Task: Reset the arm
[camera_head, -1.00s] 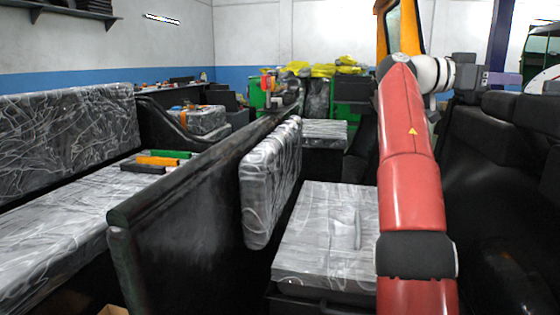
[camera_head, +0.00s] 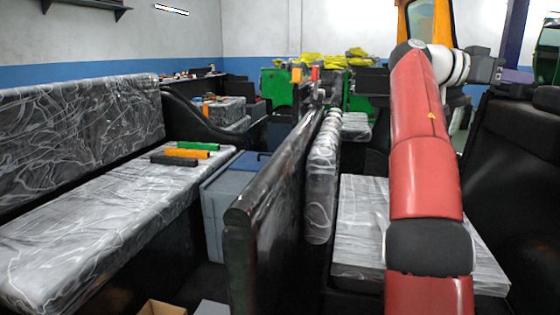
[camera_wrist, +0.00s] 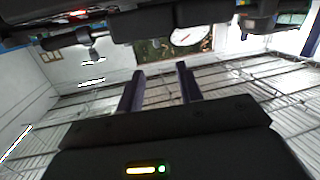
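My red arm (camera_head: 425,170) rises along the right side of the head view and bends at a white joint near the top. My gripper (camera_head: 515,76) is at its far end, pointing right, with purple fingers beside the dark seat backs. In the wrist view, the two purple fingers of my gripper (camera_wrist: 158,88) stand apart with nothing between them. Beyond them are the ceiling and a wall with a round clock (camera_wrist: 188,35).
A dark partition (camera_head: 275,215) stands in front, between a plastic-covered bench (camera_head: 100,225) at left and a wrapped seat (camera_head: 362,225) at right. Green and orange cylinders (camera_head: 185,154) lie on the bench. A grey-blue box (camera_head: 215,205) stands between bench and partition. Dark seats (camera_head: 510,165) are at far right.

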